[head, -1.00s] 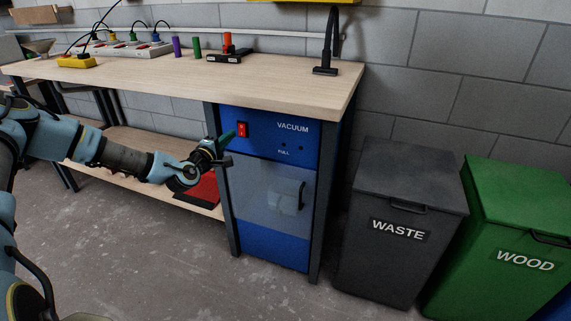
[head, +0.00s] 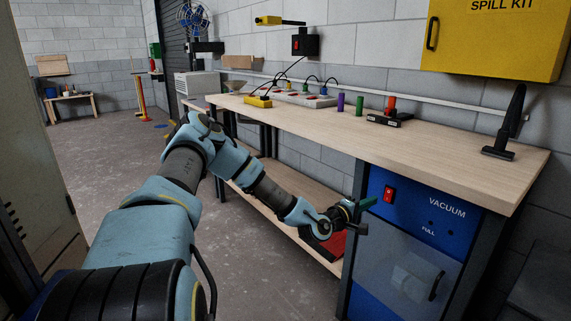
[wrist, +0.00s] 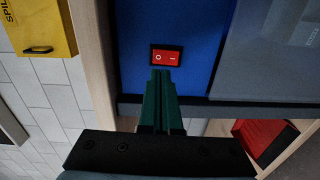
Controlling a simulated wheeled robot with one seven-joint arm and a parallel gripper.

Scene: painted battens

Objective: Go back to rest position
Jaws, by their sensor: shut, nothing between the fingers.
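My gripper (head: 364,208) is shut and empty, just in front of the blue vacuum cabinet (head: 414,207) under the bench. In the wrist view my gripper's two green fingers (wrist: 161,80) lie together, their tips just at the lower edge of the red rocker switch (wrist: 165,56). I cannot tell whether they touch it. The switch also shows in the head view (head: 389,195), to the upper right of the fingertips. My arm stretches forward and right from the lower left of the head view.
The wooden workbench (head: 470,158) carries a power strip (head: 300,98), coloured cylinders and a black nozzle (head: 505,135). A lower shelf (head: 270,205) holds a red item. A yellow spill kit cabinet (head: 495,38) hangs above. Open floor (head: 110,165) lies at left.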

